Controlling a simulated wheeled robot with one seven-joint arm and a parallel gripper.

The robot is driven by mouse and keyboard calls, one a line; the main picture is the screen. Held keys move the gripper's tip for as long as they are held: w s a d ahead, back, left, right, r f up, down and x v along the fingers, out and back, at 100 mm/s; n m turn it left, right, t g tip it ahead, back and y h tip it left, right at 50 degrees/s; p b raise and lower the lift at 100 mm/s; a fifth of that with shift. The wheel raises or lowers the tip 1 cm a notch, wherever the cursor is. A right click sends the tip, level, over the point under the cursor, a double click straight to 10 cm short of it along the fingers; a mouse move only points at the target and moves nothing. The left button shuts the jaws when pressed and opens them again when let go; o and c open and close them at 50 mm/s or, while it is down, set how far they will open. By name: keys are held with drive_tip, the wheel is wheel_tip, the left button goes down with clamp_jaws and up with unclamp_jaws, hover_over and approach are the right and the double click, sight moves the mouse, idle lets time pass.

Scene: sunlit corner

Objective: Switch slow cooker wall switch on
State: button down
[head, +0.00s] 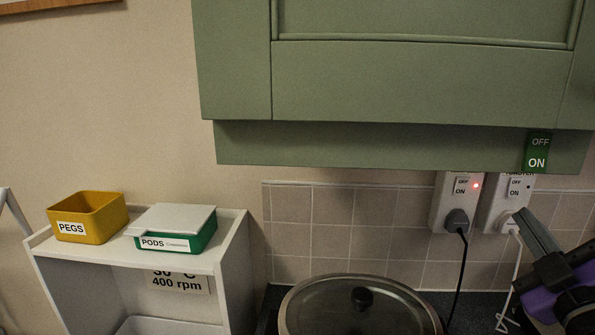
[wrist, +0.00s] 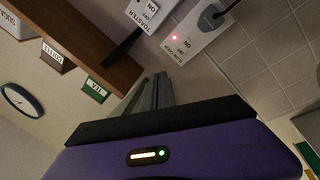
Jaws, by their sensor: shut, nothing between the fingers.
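The slow cooker wall switch (head: 462,186) is on a white socket plate below the green cupboard in the head view, with OFF above ON. A red light beside it glows. The plate also shows in the wrist view (wrist: 196,36), labelled SLOW COOKER, with the light lit. The rocker's tilt is too small to tell. My gripper (head: 524,219) is shut and empty, at the lower right, in front of the neighbouring toaster socket's lower part. Its fingers show in the wrist view (wrist: 152,92), apart from the slow cooker plate.
The toaster socket (head: 513,189) with a white plug is just right. A green OFF/ON tag (head: 537,152) is on the cupboard's lower edge (head: 370,145). A lidded pot (head: 325,302) stands below. A shelf (head: 105,255) at left holds yellow and green boxes.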

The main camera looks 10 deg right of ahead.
drive_tip(key=s+a+f+m, duration=0.5)
drive_tip(key=a+f, duration=0.1)
drive_tip(key=f, duration=0.2)
drive_tip(key=s+a+f+m, duration=0.4)
drive_tip(key=s+a+f, duration=0.1)
drive_tip(key=f, duration=0.3)
drive_tip(key=s+a+f+g+y, duration=0.1)
drive_tip(key=s+a+f+y, duration=0.1)
drive_tip(key=s, duration=0.4)
drive_tip(key=s+a+f+n+g+y, duration=0.1)
drive_tip(key=s+a+f+g+y, duration=0.1)
drive_tip(key=s+a+f, duration=0.3)
drive_tip(key=s+a+f+n+g+y, duration=0.1)
drive_tip(key=s+a+f+y, duration=0.2)
drive_tip(key=s+f, duration=0.3)
drive_tip(key=s+a, duration=0.1)
drive_tip(key=s, duration=0.2)
drive_tip(key=shift+f, duration=0.1)
